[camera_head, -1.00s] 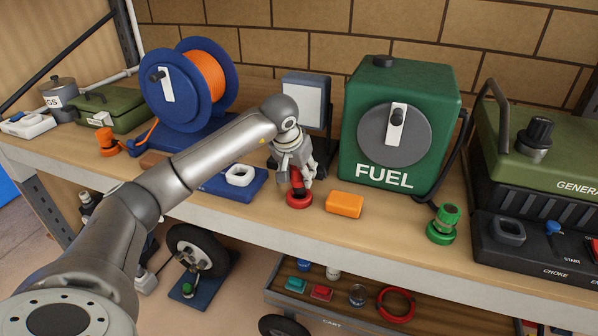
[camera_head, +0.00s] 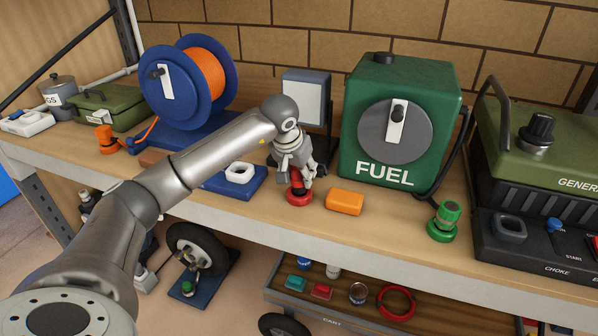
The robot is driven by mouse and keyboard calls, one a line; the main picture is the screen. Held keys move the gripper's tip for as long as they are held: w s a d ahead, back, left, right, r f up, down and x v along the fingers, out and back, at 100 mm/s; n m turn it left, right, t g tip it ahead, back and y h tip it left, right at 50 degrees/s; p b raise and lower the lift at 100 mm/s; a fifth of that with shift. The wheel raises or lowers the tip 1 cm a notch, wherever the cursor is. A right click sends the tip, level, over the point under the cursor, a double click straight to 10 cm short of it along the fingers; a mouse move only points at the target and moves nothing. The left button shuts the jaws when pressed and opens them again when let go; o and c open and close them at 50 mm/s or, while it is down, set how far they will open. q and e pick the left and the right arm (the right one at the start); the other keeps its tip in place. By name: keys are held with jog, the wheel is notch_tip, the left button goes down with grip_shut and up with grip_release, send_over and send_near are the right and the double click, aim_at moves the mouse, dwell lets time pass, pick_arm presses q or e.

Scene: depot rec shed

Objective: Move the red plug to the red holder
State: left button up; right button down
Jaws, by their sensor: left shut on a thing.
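The red plug (camera_head: 297,185) is upright between the fingers of my left gripper (camera_head: 297,176), which is shut on it. The gripper points down from above and hides the plug's upper part. The red holder (camera_head: 299,199), a round ring-like base, sits on the bench directly under the plug. The plug's lower end appears to be at or inside the holder; how deep it sits is hidden. My right gripper is not in view.
A blue tray with a white ring (camera_head: 240,174) is to the left. Behind stand a lamp-like panel (camera_head: 303,101) and a green fuel can (camera_head: 370,160). A green plug and holder (camera_head: 443,222) stand farther right.

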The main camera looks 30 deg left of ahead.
pick_arm(q)
jog(key=shift+f+b, duration=0.6)
jog(key=shift+f, duration=0.35)
jog(key=o, duration=1.1)
jog(key=v, duration=1.2)
